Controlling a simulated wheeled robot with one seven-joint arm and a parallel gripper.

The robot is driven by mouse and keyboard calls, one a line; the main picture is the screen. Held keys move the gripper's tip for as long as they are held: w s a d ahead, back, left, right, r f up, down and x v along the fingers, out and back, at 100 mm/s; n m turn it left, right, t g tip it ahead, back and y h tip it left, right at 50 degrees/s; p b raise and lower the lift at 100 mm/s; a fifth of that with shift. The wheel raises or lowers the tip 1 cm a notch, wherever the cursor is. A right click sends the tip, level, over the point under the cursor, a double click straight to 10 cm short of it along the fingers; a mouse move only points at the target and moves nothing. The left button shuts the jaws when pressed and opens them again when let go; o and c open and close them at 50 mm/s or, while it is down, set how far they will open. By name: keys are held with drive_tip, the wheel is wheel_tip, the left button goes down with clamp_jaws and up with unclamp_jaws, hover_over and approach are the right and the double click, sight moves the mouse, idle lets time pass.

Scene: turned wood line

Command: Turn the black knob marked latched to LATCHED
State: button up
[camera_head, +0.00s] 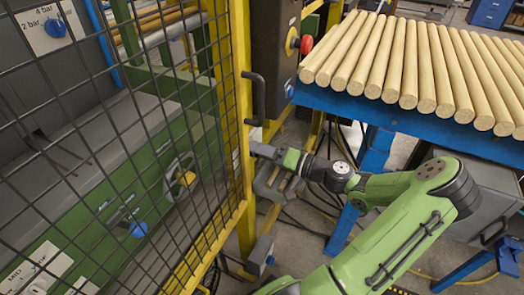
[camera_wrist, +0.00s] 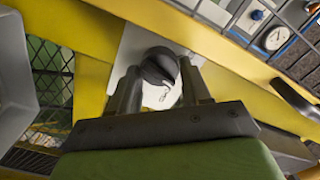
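The black knob (camera_wrist: 159,66) sits on a pale plate (camera_wrist: 133,47) fixed to a yellow post, in the wrist view. Part of its lettering shows below the knob, too small and covered to read surely. My gripper (camera_wrist: 160,74) has its two fingers spread apart, one on each side of the knob, with the tips close to its sides. I cannot tell whether they touch it. In the head view my gripper (camera_head: 257,150) reaches the yellow post (camera_head: 240,120) from the right; the knob is hidden there.
A mesh guard (camera_head: 110,130) lies left of the post. A black door handle (camera_head: 256,98) is just above my gripper. A red button (camera_head: 305,44) is on a dark box higher up. A blue table (camera_head: 350,105) with several wooden rods stands at the right.

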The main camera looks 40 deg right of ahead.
drive_tip(key=c, duration=0.6)
drive_tip(key=shift+r+m+p, duration=0.1)
drive_tip(key=shift+m+p, duration=0.2)
drive_tip(key=shift+p, duration=0.2)
drive_tip(key=m+p, duration=0.5)
drive_tip(key=p, duration=0.1)
drive_tip(key=shift+f+p, duration=0.2)
drive_tip(key=shift+p, duration=0.1)
drive_tip(key=o, duration=0.8)
